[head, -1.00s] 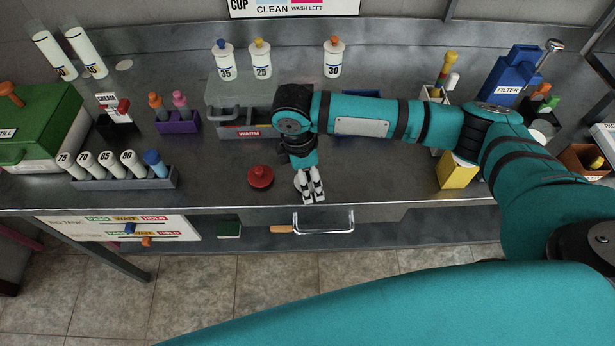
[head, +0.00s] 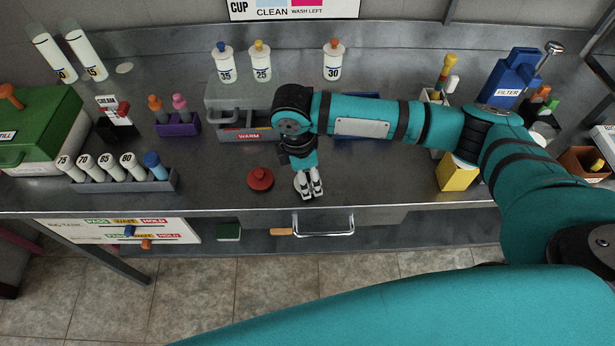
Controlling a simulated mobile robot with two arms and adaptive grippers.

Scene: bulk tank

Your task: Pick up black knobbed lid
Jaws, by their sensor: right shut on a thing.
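My right gripper (head: 309,194) points down over the front part of the steel bench, just right of a red knobbed lid (head: 260,179). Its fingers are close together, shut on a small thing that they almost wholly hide. I take this to be the black knobbed lid, but its colour and shape do not show clearly. A pale round edge shows at the bench just left of the fingers. The red lid lies flat and apart from the gripper. My left gripper is not in view.
Behind the gripper stands a grey box with a drawer marked WARM (head: 249,136). A rack of white tubes (head: 125,180) stands to the left, a yellow block (head: 457,173) to the right. A drawer handle (head: 323,224) juts from the front edge. Bench between gripper and yellow block is clear.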

